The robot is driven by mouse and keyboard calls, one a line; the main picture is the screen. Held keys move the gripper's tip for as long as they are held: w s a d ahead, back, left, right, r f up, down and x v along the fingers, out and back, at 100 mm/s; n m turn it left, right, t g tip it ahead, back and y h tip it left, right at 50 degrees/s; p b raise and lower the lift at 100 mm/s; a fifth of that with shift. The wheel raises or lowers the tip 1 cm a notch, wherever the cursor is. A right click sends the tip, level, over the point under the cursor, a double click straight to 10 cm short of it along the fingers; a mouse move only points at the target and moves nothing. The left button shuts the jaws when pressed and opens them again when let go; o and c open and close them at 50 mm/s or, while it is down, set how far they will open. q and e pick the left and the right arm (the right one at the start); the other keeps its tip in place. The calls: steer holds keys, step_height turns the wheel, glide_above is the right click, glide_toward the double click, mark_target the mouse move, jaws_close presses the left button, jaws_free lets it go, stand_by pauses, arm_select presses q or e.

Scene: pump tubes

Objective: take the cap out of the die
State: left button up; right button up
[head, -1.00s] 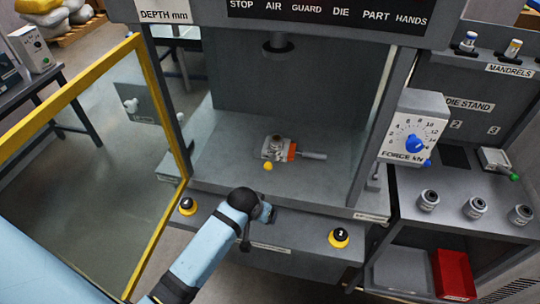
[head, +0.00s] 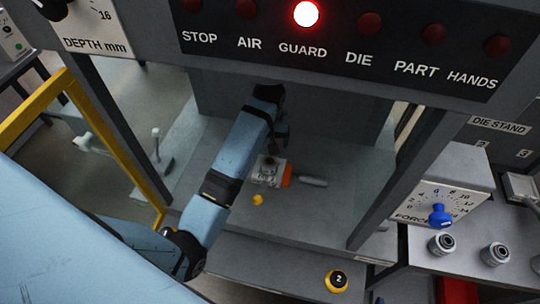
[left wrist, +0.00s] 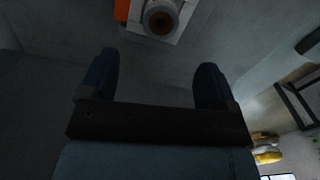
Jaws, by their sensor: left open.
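The die (head: 268,160) is a round metal piece on a pale block with an orange part, on the press bed. In the left wrist view the die (left wrist: 161,19) shows at the top edge as a ring with a brownish centre. I cannot tell the cap apart from the die's centre. My left gripper (left wrist: 157,75) is open and empty, its two dark fingers apart and pointing toward the die. In the head view the left gripper (head: 279,138) is inside the press, just above and behind the die, partly hidden by its own wrist. My right gripper is not in view.
The yellow-framed guard door (head: 95,130) stands open at left. A grey handle (head: 312,181) sticks out right of the die block, and a yellow knob (head: 258,199) is in front. The GUARD lamp (head: 306,14) is lit. Press uprights bound both sides.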

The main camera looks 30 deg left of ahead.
arm_select(q)
glide_above(269, 161)
steer(key=f, duration=0.5)
steer(key=shift+s+d+p, duration=0.15)
steer(key=shift+s+p, duration=0.1)
steer(key=shift+p, duration=0.15)
steer(key=shift+w+f, duration=0.2)
steer(key=shift+f, duration=0.45)
step_height(269, 161, down, 5)
steer(key=shift+w+r+p, duration=0.1)
steer(key=shift+p, duration=0.5)
steer(key=c, duration=1.1)
